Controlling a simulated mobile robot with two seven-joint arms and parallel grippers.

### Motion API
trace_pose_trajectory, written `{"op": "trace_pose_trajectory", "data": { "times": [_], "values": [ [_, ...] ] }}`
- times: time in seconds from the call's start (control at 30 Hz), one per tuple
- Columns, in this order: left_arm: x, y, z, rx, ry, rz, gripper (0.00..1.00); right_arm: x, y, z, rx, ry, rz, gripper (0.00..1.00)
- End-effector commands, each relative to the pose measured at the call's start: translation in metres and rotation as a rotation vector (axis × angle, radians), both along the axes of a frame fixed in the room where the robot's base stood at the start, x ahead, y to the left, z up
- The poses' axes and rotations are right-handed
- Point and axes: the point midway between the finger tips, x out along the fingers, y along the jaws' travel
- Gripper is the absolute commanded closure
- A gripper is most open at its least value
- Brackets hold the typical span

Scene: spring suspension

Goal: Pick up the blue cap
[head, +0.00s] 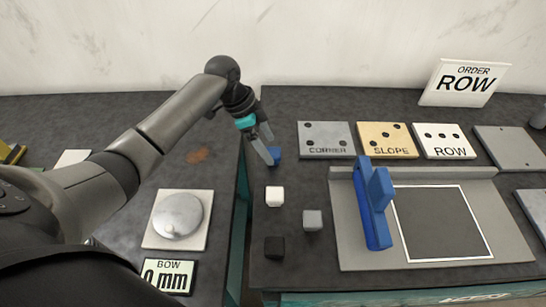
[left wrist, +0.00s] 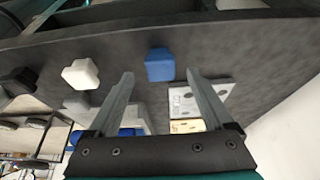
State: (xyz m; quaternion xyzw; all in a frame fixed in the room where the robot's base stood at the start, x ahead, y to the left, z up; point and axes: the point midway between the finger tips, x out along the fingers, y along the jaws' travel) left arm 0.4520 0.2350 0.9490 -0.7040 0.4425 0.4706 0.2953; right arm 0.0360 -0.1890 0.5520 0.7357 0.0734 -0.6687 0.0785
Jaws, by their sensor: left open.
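The blue cap (head: 276,153) is a small blue block on the dark table, near the table's left edge. My left gripper (head: 267,148) is open just over it, and a finger hides part of the cap in the head view. In the left wrist view the blue cap (left wrist: 159,65) shows whole, lined up between the two open fingertips (left wrist: 160,77) and a little beyond them. I cannot tell if a finger touches it. Nothing is held. My right gripper is not in view.
White (head: 274,196), grey (head: 312,220) and black (head: 274,247) blocks stand nearer on the same table. A blue upright piece (head: 375,205) stands on a grey board (head: 350,250). Plates marked CORNER (head: 325,138), SLOPE (head: 388,139) and ROW (head: 443,140) lie to the right. A gap separates the tables.

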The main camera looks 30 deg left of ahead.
Motion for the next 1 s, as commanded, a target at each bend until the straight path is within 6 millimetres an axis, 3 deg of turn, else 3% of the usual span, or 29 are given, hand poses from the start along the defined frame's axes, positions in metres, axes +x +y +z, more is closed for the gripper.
{"op": "trace_pose_trajectory", "data": {
  "times": [0.13,0.37,1.0],
  "values": [
    [0.003,-0.007,-0.02,-0.001,0.002,0.001,0.15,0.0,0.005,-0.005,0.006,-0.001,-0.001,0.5],
    [0.004,-0.007,-0.021,0.002,-0.001,0.002,0.15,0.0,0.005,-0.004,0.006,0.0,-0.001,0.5],
    [0.004,-0.007,-0.021,0.002,-0.001,0.002,0.87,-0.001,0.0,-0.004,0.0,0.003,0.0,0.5]
  ]
}}
